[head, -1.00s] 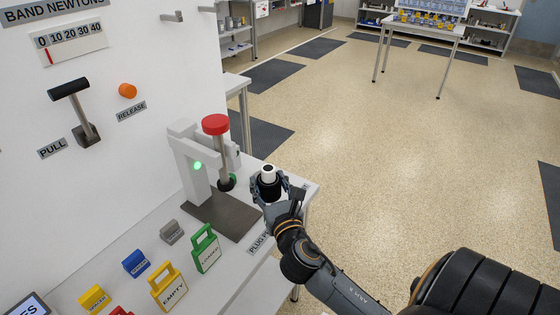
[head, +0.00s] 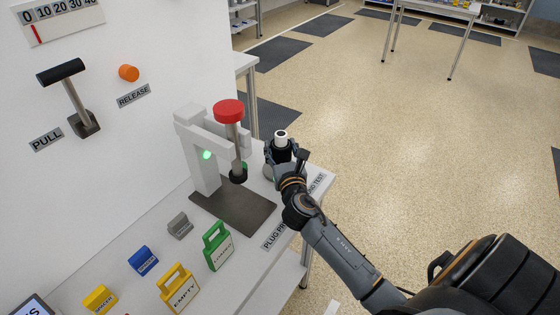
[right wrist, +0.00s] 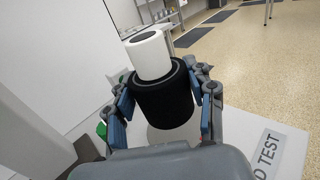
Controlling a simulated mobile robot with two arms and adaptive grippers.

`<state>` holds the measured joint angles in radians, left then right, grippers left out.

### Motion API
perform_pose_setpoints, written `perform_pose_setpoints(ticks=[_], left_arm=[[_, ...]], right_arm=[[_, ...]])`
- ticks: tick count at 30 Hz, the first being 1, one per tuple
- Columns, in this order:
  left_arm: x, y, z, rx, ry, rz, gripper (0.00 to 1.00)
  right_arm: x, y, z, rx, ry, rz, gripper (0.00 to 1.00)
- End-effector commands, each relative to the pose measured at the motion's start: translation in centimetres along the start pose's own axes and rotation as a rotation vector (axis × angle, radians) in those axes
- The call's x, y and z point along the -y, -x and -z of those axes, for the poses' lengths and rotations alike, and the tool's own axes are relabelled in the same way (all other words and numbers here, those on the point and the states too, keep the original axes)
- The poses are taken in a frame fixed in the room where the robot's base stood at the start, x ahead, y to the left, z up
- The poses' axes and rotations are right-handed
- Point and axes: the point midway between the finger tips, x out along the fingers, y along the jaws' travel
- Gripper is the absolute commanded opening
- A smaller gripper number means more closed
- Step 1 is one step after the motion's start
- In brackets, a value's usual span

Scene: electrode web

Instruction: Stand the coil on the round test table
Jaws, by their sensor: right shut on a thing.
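The coil (head: 281,139), a black cylinder with a white core sticking up, is upright in my right gripper (head: 284,153). In the right wrist view the coil (right wrist: 163,98) fills the middle, with the blue finger pads of the gripper closed on both sides of it. A pale grey round surface, seemingly the round test table (right wrist: 165,136), shows just below the coil. In the head view only its edge (head: 269,172) shows beside the gripper. I cannot tell whether the coil touches it. My left gripper is out of view.
A press with a red knob (head: 229,111) and dark base plate (head: 232,208) stands close left of the gripper. Green (head: 217,247) and yellow (head: 179,288) handled blocks sit nearer on the bench. The bench's right edge is close to the gripper.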

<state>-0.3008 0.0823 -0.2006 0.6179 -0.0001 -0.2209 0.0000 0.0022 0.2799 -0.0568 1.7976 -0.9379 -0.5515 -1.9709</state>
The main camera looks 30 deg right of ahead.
Motion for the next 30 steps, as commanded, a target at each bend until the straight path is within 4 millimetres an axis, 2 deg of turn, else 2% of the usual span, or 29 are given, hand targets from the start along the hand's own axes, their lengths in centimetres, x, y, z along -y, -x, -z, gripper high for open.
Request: perform_pose_setpoints(ticks=[2,5,8,13,26,27,30], left_arm=[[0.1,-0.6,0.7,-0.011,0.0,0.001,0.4],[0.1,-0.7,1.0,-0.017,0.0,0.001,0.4],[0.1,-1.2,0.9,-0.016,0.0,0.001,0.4],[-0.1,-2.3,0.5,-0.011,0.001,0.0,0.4],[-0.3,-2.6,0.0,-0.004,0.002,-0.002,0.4],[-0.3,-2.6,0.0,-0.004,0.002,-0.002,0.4],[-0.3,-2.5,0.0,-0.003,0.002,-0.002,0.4]], right_arm=[[0.0,-0.8,1.0,0.002,-0.001,0.001,0.07],[0.0,-1.3,1.4,0.003,0.0,0.001,0.07],[0.0,-1.9,2.3,0.002,-0.001,0.0,0.07],[0.0,-1.8,4.9,0.0,-0.003,0.0,0.07],[0.0,-1.8,5.5,0.002,0.001,-0.001,0.07],[0.0,-1.8,5.6,0.001,0.001,-0.001,0.56],[0.0,-1.8,5.5,0.001,0.001,-0.001,0.77]])
